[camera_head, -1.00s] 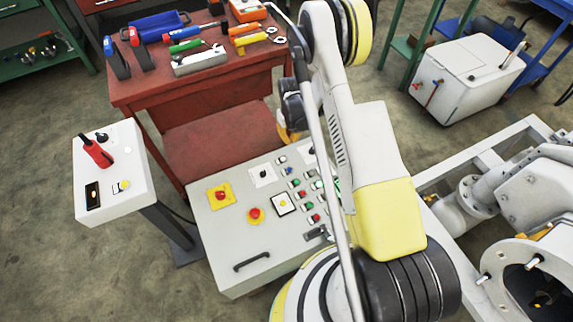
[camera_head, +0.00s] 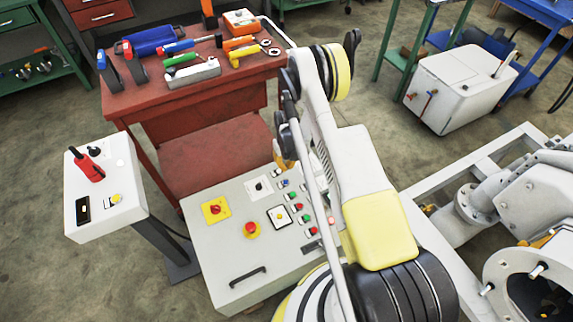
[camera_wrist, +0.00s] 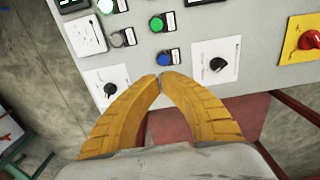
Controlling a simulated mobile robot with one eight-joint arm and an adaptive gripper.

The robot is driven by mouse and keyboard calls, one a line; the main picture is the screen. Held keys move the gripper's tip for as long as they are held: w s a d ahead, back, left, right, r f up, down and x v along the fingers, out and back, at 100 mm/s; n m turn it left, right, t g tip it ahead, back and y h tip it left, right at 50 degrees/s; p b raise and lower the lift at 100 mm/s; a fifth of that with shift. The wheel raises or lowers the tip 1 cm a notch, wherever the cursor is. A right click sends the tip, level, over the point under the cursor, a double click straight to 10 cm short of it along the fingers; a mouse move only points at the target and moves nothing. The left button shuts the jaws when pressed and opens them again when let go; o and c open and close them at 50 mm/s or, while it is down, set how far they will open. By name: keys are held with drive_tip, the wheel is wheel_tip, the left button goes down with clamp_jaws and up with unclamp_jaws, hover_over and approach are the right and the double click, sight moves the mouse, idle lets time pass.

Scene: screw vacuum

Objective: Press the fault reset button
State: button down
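A grey control panel (camera_head: 228,240) carries several coloured buttons with small labels, which are too small to read. A blue button (camera_wrist: 165,57) sits in the wrist view just past the fingertips of my gripper (camera_wrist: 160,77); it also shows in the head view (camera_head: 283,183). I cannot tell from the labels which button is the fault reset. The yellow fingers are closed with their tips together and hold nothing. A gap seems to remain between the tips and the blue button. In the head view my arm hides part of the panel and most of my gripper (camera_head: 278,155).
On the panel, a black knob (camera_wrist: 217,64), a green button (camera_wrist: 157,24) and a red rotary switch (camera_wrist: 309,40) surround the blue button. A red tool bench (camera_head: 200,100) stands behind. A white pedestal box (camera_head: 135,205) with a red handle stands at the left.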

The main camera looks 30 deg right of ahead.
sight(286, 180)
wheel_tip(286, 180, down, 9)
drive_tip(key=b, duration=0.3)
drive_tip(key=shift+r, duration=0.2)
